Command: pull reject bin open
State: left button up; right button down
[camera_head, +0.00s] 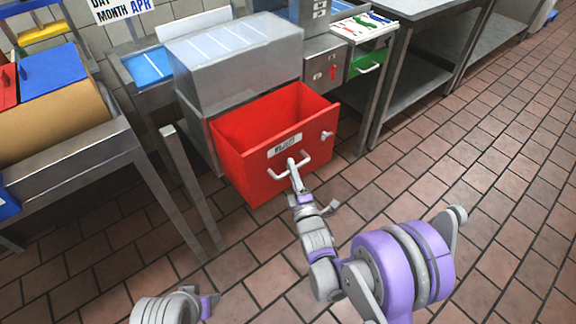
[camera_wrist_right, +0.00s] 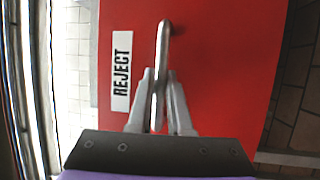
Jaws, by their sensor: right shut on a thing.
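The red reject bin (camera_head: 262,148) is a drawer-like bin that stands well out from the metal cabinet, with its inside showing from above. Its front carries a white label, which reads REJECT in the right wrist view (camera_wrist_right: 121,71), and a pale bar handle (camera_head: 304,160). My right gripper (camera_head: 293,165) is shut on the handle (camera_wrist_right: 163,50), with a finger on each side of the bar in the right wrist view (camera_wrist_right: 158,86). At the bottom left of the head view a part of my left arm shows, but its fingertips cannot be made out.
A steel cabinet (camera_head: 235,60) stands above and behind the bin. A green-fronted drawer (camera_head: 368,64) is at right. Tiled floor (camera_head: 400,170) is clear in front and right.

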jog(key=shift+s, duration=0.1)
jog(key=c, duration=0.8)
grip_release()
jog(key=shift+c, duration=0.2)
jog(key=b+v, duration=0.3)
jog(key=v, duration=0.8)
jog(key=shift+d, duration=0.15)
